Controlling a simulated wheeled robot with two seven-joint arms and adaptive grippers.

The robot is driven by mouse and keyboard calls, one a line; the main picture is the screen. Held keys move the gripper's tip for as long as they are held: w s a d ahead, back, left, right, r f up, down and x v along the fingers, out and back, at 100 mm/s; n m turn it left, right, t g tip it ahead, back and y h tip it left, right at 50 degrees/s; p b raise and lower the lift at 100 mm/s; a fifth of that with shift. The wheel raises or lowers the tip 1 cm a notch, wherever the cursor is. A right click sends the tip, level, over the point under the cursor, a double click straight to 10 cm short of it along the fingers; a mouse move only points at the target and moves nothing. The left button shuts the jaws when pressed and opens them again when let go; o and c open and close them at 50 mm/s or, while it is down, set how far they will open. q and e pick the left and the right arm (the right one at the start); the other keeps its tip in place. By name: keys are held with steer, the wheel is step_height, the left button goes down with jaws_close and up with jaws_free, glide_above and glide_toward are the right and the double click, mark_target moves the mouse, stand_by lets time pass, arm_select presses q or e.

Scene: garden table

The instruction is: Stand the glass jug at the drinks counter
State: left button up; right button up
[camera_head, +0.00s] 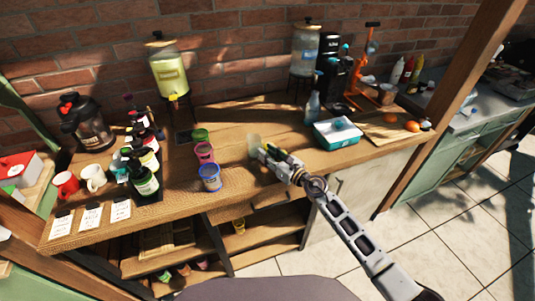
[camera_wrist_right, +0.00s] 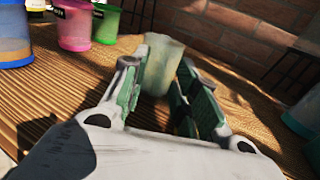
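A pale, cloudy, see-through vessel, which looks like the glass jug (camera_head: 254,144), is upright at the wooden counter (camera_head: 225,180), just beyond my right gripper's tips. My right gripper (camera_head: 264,151) reaches in low over the counter from the front right. In the right wrist view the jug (camera_wrist_right: 163,62) shows between the two fingertips of the gripper (camera_wrist_right: 162,75), which hide parts of its sides. I cannot tell whether the fingers press on it or stand just clear. My left gripper is out of view.
Pink (camera_head: 204,153) and blue (camera_head: 210,177) tubs stand left of the jug. Dark bottles (camera_head: 144,178) and mugs (camera_head: 93,178) are farther left. A teal-and-white tray (camera_head: 337,133) and a spray bottle (camera_head: 312,107) stand to the right. Drink dispensers (camera_head: 170,75) line the back.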

steer(key=b+v, duration=0.1)
steer(key=v, duration=0.7)
steer(key=shift+s+d+f, duration=0.15)
steer(key=shift+d+f, duration=0.05)
steer(key=shift+v, duration=1.05)
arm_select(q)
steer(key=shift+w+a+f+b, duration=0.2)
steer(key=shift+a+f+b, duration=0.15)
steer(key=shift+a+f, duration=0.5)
arm_select(e)
steer(key=shift+s+d+r, duration=0.1)
steer(key=shift+s+d, duration=0.2)
steer(key=shift+s, duration=0.1)
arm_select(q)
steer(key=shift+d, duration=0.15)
